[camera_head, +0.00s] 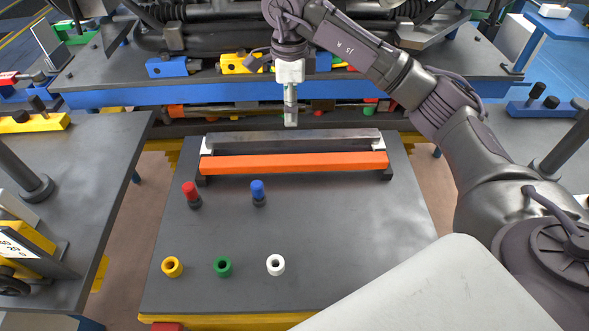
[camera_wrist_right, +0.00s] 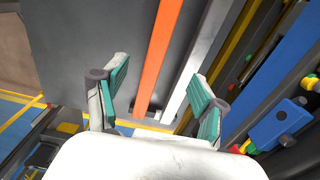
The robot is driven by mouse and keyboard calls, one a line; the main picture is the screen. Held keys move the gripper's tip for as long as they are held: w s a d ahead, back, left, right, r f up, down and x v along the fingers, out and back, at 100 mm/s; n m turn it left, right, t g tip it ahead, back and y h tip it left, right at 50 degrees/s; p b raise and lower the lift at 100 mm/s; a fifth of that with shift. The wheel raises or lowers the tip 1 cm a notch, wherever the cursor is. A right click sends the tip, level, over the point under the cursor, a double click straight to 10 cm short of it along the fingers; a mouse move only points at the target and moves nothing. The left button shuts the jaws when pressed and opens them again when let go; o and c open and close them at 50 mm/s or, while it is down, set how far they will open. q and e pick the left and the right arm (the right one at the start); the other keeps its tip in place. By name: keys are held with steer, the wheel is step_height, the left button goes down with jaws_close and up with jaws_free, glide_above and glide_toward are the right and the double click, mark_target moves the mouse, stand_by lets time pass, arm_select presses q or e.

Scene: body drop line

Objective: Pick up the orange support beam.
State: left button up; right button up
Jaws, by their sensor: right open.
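The orange support beam (camera_head: 295,163) lies across the back of the grey table, in front of a parallel grey metal beam (camera_head: 300,138). Both rest on holders at their ends. My right gripper (camera_head: 291,122) hangs above the grey beam, near its middle and behind the orange one. In the right wrist view my right gripper (camera_wrist_right: 160,95) is open and empty, with teal finger pads. The orange beam (camera_wrist_right: 158,60) and the grey beam (camera_wrist_right: 195,65) run between its two fingers, apart from them. My left gripper is not in view.
On the grey table (camera_head: 330,240) stand a red peg (camera_head: 192,194), a blue peg (camera_head: 258,192), and yellow (camera_head: 172,266), green (camera_head: 223,266) and white (camera_head: 275,264) rings. A blue rail (camera_head: 200,92) with machinery runs behind the table. The table's right-hand middle is clear.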

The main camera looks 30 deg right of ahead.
step_height(320, 180, down, 3)
steer(key=b, duration=0.3)
glide_above(295, 159)
steer(key=f, duration=0.5)
steer(key=a+f, duration=0.1)
steer(key=f, duration=0.2)
steer(key=shift+w+f, duration=0.15)
steer(key=shift+f, duration=0.1)
steer(key=f, duration=0.3)
steer(key=d+f, duration=0.1)
steer(key=f, duration=0.1)
steer(key=shift+f, duration=0.25)
jaws_close()
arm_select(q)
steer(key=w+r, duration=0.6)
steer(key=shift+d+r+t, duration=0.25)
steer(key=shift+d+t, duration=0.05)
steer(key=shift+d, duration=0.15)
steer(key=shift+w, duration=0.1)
arm_select(e)
steer(key=shift+r, duration=0.15)
